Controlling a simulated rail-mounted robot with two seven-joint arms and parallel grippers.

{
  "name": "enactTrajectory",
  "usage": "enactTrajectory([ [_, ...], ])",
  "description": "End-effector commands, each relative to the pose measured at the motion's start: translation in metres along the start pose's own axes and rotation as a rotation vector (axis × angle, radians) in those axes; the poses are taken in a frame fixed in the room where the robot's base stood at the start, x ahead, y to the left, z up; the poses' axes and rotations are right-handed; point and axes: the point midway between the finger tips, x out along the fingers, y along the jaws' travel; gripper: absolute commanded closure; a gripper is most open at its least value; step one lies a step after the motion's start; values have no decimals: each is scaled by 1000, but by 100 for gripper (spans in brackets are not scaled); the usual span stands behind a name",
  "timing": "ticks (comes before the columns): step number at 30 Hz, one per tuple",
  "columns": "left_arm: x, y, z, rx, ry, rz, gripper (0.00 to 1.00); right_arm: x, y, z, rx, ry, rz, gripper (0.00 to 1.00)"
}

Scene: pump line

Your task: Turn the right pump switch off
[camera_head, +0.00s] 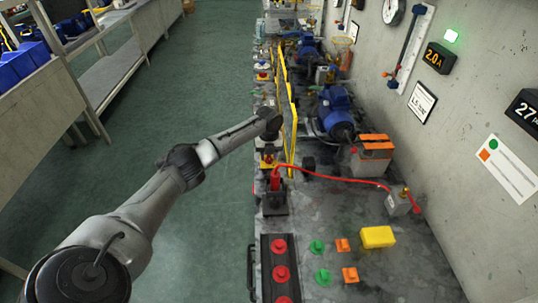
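My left arm reaches in from the lower left, and its dark wrist bends down over the bench's front edge. My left gripper (269,148) is small and dark, over a yellow switch box (267,163) that it partly hides. I cannot tell whether its fingers touch the switch or are open. The switch's knob position is hidden. The nearer blue pump motor (336,112) stands behind the yellow guard, and another blue pump motor (308,46) stands farther along. Another switch box (263,75) sits farther along the front edge. My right gripper is not in view.
A yellow guard rail (292,128) runs just behind the switch. A red-handled device (275,182) with a red hose (335,179) stands on the near side. Red discs (280,273), green and orange pieces and a yellow block (377,237) lie nearer. The green floor is clear.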

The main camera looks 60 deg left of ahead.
Motion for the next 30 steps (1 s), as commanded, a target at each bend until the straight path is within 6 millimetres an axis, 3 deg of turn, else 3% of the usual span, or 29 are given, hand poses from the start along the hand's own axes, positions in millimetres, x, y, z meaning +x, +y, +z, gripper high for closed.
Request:
enactTrajectory([
  [12,0,0,0,0,0,0,100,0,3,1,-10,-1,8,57],
  [20,-2,0,0,-20,1,0,100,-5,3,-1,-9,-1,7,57],
  [30,-7,0,-1,-230,4,2,100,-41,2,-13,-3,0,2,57],
])
